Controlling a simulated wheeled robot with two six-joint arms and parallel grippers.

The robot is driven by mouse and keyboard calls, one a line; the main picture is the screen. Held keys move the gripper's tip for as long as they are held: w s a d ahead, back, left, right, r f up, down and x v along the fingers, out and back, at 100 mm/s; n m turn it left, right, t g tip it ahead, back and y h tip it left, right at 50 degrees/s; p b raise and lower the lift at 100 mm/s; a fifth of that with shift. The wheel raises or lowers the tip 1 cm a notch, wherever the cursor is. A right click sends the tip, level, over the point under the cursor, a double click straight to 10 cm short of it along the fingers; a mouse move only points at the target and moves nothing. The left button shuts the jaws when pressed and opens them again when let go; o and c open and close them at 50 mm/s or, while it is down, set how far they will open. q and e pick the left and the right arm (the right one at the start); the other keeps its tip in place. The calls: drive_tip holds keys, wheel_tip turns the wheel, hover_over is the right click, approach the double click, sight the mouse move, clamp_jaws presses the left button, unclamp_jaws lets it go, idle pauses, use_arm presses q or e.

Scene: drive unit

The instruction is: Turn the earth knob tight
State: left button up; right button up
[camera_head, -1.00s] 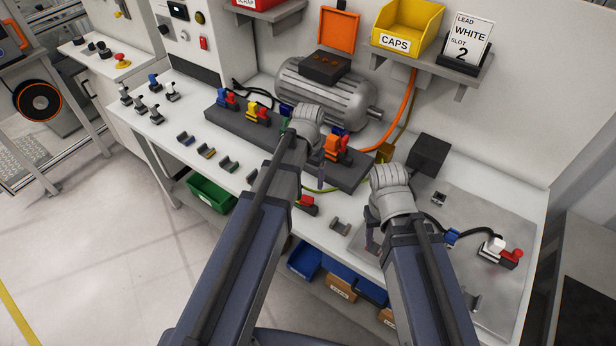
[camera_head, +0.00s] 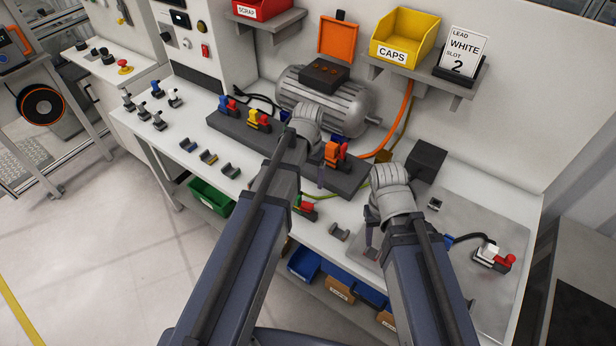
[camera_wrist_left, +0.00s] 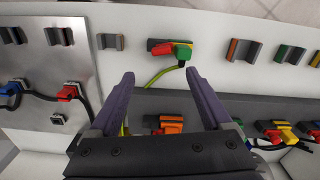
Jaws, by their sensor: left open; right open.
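A green-and-red connector (camera_head: 305,208) with a yellow-green cable sits near the bench's front edge, partly behind my left arm. In the left wrist view its green part (camera_wrist_left: 183,52) and red part (camera_wrist_left: 160,47) lie just beyond my fingertips. I cannot tell for sure which part is the earth knob. My left gripper (camera_wrist_left: 160,76) is open and empty, with the cable (camera_wrist_left: 158,76) showing between its fingers. In the head view the left gripper (camera_head: 308,170) is above the dark terminal block (camera_head: 220,122), mostly hidden by its wrist. My right gripper (camera_head: 372,238) hangs open above the bench's right part.
Orange-and-red (camera_head: 336,152) and yellow-and-red (camera_head: 259,119) connectors stand on the block. The motor (camera_head: 325,97) is behind it. Empty clips (camera_head: 231,170) line the front. A dark box (camera_head: 426,160) stands behind my right wrist.

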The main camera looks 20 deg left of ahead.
use_arm(q)
wheel_tip(320, 180, up, 4)
drive_tip(key=p, duration=0.3)
drive_tip(key=shift+r, duration=0.15)
drive_tip(key=shift+c, duration=0.3)
drive_tip(key=shift+f, duration=0.2)
drive_tip(key=shift+c, duration=0.8)
drive_tip(key=shift+f+n+b, duration=0.35)
drive_tip(key=shift+n+b, duration=0.1)
drive_tip(key=shift+n, duration=0.15)
drive_tip(key=shift+c, duration=0.7)
wheel_tip(320, 180, down, 6)
drive_tip(key=n+b, duration=0.6)
drive_tip(key=n, duration=0.5)
drive_tip(key=shift+a+f+n, duration=0.1)
drive_tip(key=shift+n, duration=0.2)
drive_tip(key=shift+c, duration=0.8)
drive_tip(key=f+n+b, duration=0.1)
drive_tip(key=n, duration=0.2)
drive_tip(key=shift+f+b, duration=0.2)
drive_tip(key=shift+b, duration=0.1)
drive_tip(key=n, duration=0.2)
drive_tip(key=shift+w+f+n+b, duration=0.1)
drive_tip(key=shift+f+n+b, duration=0.2)
drive_tip(key=shift+n, duration=0.1)
drive_tip(key=shift+f, duration=0.15)
